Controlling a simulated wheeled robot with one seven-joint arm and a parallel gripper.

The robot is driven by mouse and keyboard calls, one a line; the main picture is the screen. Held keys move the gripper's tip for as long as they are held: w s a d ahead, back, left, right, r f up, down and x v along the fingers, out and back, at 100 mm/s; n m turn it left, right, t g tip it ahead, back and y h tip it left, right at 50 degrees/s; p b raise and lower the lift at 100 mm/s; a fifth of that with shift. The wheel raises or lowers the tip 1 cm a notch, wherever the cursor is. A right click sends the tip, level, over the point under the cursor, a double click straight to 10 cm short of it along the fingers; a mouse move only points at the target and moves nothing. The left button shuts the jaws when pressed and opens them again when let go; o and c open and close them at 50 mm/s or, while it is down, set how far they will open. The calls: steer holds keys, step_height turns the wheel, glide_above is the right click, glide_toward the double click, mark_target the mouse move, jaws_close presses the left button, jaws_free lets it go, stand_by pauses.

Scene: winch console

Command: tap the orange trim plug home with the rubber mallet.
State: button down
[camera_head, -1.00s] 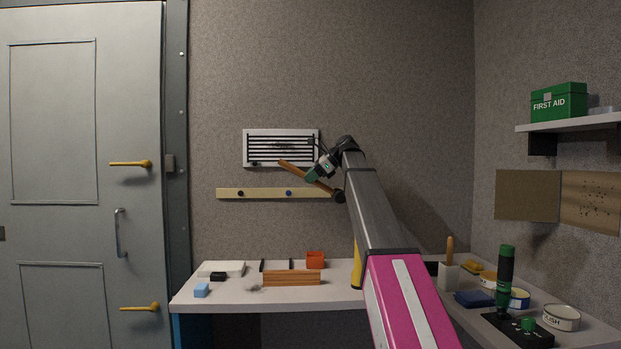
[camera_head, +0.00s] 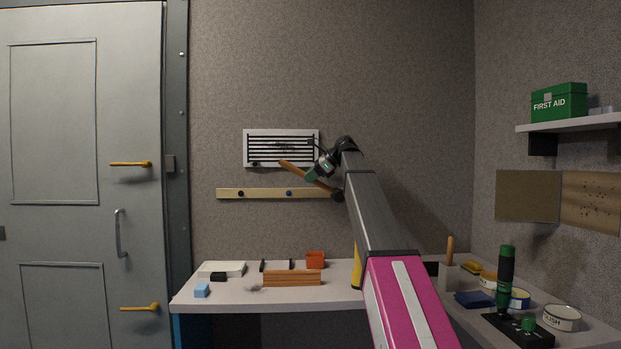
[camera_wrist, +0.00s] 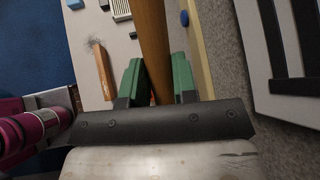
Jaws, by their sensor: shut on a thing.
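My gripper (camera_head: 314,174) is raised in front of the back wall, shut on the wooden handle of the mallet (camera_head: 293,169). The handle slants from upper left to lower right, with the dark mallet head (camera_head: 338,196) at its lower end beside my arm. In the wrist view the green fingers of my gripper (camera_wrist: 157,78) are on either side of the handle (camera_wrist: 152,35); the head is out of that view. A small orange box-like piece (camera_head: 315,260) sits at the back of the bench. I cannot tell whether it is the trim plug, and no other clear plug shows.
Behind the gripper are a white louvred vent (camera_head: 258,134) and a pale peg rail (camera_head: 262,193). The bench (camera_head: 335,297) holds a brown brush-like block (camera_head: 291,279), a blue block (camera_head: 201,290) and, at right, a green-handled control lever (camera_head: 506,270) and cans (camera_head: 561,318).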

steer(key=shift+s, duration=0.8)
steer(key=shift+s, duration=0.15)
steer(key=s, duration=0.6)
steer(key=shift+s, duration=0.35)
